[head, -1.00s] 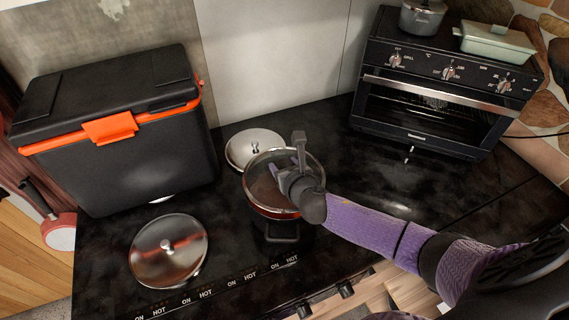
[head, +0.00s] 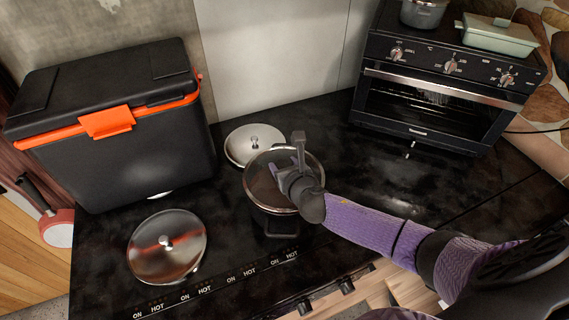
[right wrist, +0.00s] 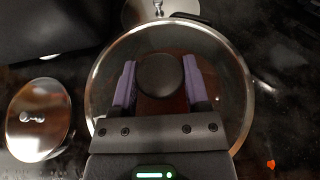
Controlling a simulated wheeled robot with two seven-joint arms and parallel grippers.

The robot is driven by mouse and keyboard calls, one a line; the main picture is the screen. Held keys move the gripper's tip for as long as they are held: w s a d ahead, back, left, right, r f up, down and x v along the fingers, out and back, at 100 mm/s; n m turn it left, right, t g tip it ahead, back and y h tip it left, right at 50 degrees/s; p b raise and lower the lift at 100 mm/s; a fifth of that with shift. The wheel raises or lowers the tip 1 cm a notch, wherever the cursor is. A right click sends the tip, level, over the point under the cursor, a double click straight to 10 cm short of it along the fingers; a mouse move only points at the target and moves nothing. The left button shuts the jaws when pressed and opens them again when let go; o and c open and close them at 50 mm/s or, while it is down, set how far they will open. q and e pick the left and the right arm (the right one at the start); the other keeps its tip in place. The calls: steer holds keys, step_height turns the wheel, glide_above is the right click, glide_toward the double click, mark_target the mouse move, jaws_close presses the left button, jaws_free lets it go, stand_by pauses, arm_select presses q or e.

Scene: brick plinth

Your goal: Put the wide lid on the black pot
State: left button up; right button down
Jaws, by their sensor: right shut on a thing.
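The wide lid is a round glass lid with a metal rim (head: 256,196); it lies level over the top of the black pot (head: 281,226), seemingly resting on its rim. The pot's dark side and front handle show below it. My right gripper (head: 290,175) is over the lid, shut on its dark knob (right wrist: 158,75), with a purple finger on each side in the right wrist view. The lid's rim (right wrist: 243,78) also shows there. The pot's inside is hidden in the head view. My left gripper is not in view.
A steel lid (head: 167,247) lies at the front left. Another pale lid (head: 243,145) lies close behind the pot. A black cooler (head: 120,150) stands left and an oven (head: 425,105) at the back right. The counter right of the pot is clear beyond my arm.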

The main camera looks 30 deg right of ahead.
steer(key=shift+f+b, duration=0.35)
steer(key=shift+f, duration=0.1)
stand_by(0.5)
jaws_free()
steer(key=p+v, duration=0.2)
steer(key=v, duration=0.7)
steer(key=shift+s+a+r, duration=0.1)
steer(key=shift+s+r, duration=0.05)
steer(key=shift+s, duration=0.3)
